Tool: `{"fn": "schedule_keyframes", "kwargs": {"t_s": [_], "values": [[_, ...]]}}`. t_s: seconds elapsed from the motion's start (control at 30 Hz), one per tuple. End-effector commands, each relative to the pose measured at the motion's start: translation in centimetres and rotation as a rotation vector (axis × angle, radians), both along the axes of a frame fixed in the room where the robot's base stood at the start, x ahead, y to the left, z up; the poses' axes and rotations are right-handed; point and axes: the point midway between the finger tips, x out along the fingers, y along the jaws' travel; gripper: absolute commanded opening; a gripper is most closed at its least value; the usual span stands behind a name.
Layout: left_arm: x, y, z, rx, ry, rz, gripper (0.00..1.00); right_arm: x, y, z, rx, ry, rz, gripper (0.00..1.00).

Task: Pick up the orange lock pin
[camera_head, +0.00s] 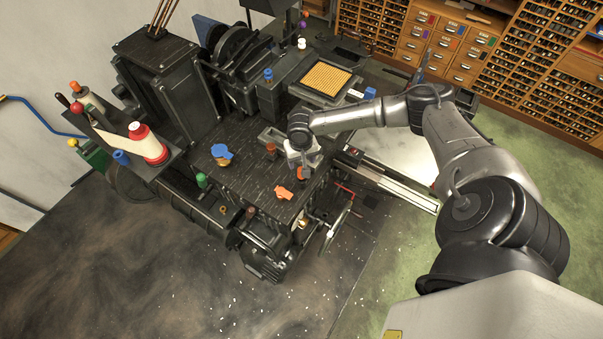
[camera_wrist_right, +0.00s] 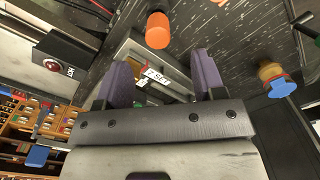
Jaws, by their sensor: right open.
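My left gripper is not in view.
A blue-topped brass knob (camera_head: 221,152) and a brown knob (camera_head: 271,149) stand on the machine top. A metal rail (camera_head: 390,185) runs out to the right. The front floor is mostly clear.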

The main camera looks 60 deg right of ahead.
Motion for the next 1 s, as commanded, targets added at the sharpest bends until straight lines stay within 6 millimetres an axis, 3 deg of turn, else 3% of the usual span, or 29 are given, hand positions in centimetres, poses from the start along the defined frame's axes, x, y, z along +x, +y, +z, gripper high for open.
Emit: {"fn": "schedule_keyframes", "kwargs": {"t_s": [0.2, 0.53, 0.8, 1.0], "values": [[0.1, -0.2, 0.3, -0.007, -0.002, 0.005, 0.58, 0.0, 0.0, -3.2, 0.001, 0.001, 0.0, 0.63], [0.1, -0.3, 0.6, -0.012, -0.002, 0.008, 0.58, 0.0, -0.1, -5.1, -0.001, -0.001, 0.001, 0.63], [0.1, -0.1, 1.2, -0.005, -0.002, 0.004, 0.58, -0.1, -0.3, -8.4, 0.0, 0.001, 0.002, 0.63], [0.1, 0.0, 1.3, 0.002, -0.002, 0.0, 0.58, -0.2, -0.4, -9.7, -0.001, 0.001, 0.001, 0.63]]}}
